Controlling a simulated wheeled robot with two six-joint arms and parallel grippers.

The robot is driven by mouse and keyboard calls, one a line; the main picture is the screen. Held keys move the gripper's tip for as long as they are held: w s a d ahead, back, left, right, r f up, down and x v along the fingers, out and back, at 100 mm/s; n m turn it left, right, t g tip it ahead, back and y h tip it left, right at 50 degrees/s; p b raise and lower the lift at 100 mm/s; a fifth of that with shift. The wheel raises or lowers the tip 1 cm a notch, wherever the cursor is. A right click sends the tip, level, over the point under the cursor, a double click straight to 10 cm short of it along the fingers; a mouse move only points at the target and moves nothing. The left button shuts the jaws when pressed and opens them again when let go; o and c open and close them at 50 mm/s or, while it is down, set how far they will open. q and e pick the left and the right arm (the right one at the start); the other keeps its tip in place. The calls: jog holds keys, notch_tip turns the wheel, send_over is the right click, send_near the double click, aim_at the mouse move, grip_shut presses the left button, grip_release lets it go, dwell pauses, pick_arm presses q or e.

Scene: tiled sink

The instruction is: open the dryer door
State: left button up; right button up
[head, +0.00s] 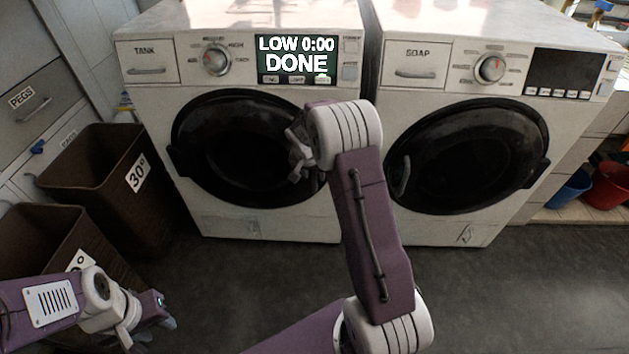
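The dryer (265,225) is the left white machine, with a TANK drawer and a display reading "LOW 0:00 DONE". Its round dark door (235,150) looks closed. A dark bracket shows at the door's left edge. My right gripper (297,155) is in front of the door's right part, its fingers pointing left. My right wrist and gripper cover much of the door's right edge, and no handle is clearly visible there. Contact with the door cannot be told. My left gripper (160,318) is low at the left, near the brown baskets, with nothing visible in it.
A second white machine (450,230) with a SOAP drawer and a closed round door stands at the right. Two brown baskets (75,180) stand left of the dryer, one marked "30°". Buckets (607,186) sit at the far right. Dark floor in front of the machines is clear.

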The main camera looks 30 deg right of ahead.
jog(key=x, duration=0.2)
jog(key=shift+w+d+f, duration=0.1)
jog(key=shift+f, duration=0.1)
grip_shut()
dwell(1.3)
